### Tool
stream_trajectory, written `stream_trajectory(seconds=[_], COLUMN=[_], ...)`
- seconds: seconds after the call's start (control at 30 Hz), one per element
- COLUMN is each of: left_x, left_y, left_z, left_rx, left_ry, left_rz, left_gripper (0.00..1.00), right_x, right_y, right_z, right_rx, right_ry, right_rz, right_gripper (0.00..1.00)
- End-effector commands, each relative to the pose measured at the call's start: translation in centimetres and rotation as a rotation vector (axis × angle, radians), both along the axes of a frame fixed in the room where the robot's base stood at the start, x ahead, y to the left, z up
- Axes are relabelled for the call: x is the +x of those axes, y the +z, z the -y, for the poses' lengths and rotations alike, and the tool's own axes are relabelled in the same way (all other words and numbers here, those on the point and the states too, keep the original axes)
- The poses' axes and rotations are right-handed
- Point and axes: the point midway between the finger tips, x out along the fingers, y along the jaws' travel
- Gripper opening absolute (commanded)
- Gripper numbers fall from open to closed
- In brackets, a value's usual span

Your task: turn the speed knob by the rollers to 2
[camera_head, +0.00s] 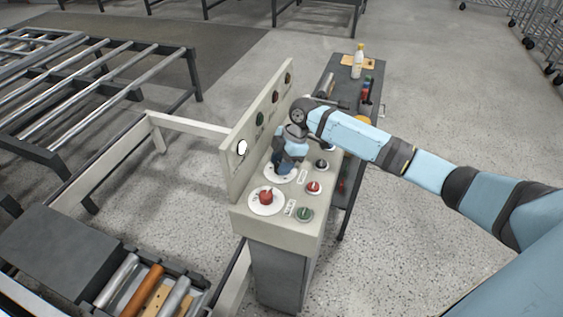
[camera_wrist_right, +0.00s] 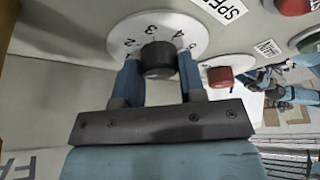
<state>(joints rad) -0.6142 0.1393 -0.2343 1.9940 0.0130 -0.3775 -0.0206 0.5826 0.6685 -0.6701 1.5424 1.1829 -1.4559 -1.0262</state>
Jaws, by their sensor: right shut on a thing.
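The speed knob is a dark round knob (camera_wrist_right: 158,58) on a white dial plate (camera_wrist_right: 185,30) with printed numbers, seen in the right wrist view. A label that begins "SPE" (camera_wrist_right: 221,8) is beside the plate. My right gripper (camera_wrist_right: 159,64) has one finger on each side of the knob and is shut on it. In the head view my right gripper (camera_head: 284,166) points down at the white dial plate (camera_head: 272,178) and hides the knob. I cannot tell which number the knob points to. My left gripper is not in view.
The console (camera_head: 240,218) carries another dial with a red knob (camera_head: 265,197), a red button (camera_head: 313,187), a green button (camera_head: 304,213) and an upright back panel (camera_head: 243,132). Rollers (camera_head: 140,290) lie at the lower left. A cart with a bottle (camera_head: 358,60) stands behind.

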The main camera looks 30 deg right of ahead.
Motion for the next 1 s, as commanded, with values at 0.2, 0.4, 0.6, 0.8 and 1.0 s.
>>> stream_trajectory(seconds=[0.2, 0.4, 0.6, 0.8, 1.0], left_x=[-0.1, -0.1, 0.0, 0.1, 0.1], left_y=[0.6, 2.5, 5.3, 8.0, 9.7], left_z=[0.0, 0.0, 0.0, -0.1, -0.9], left_rx=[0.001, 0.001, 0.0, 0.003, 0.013], left_ry=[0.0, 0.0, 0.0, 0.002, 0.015], left_rz=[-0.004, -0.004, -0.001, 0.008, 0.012], left_gripper=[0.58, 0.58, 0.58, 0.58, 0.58], right_x=[0.0, -0.1, -0.2, -0.2, -0.2], right_y=[0.3, 0.5, 0.7, 0.7, 0.6], right_z=[0.0, 0.0, -0.1, -0.1, -0.2], right_rx=[0.0, 0.0, 0.001, 0.002, 0.002], right_ry=[-0.032, -0.131, -0.291, -0.463, -0.609], right_rz=[-0.001, -0.001, -0.002, -0.002, -0.002], right_gripper=[0.14, 0.14, 0.14, 0.14, 0.14])
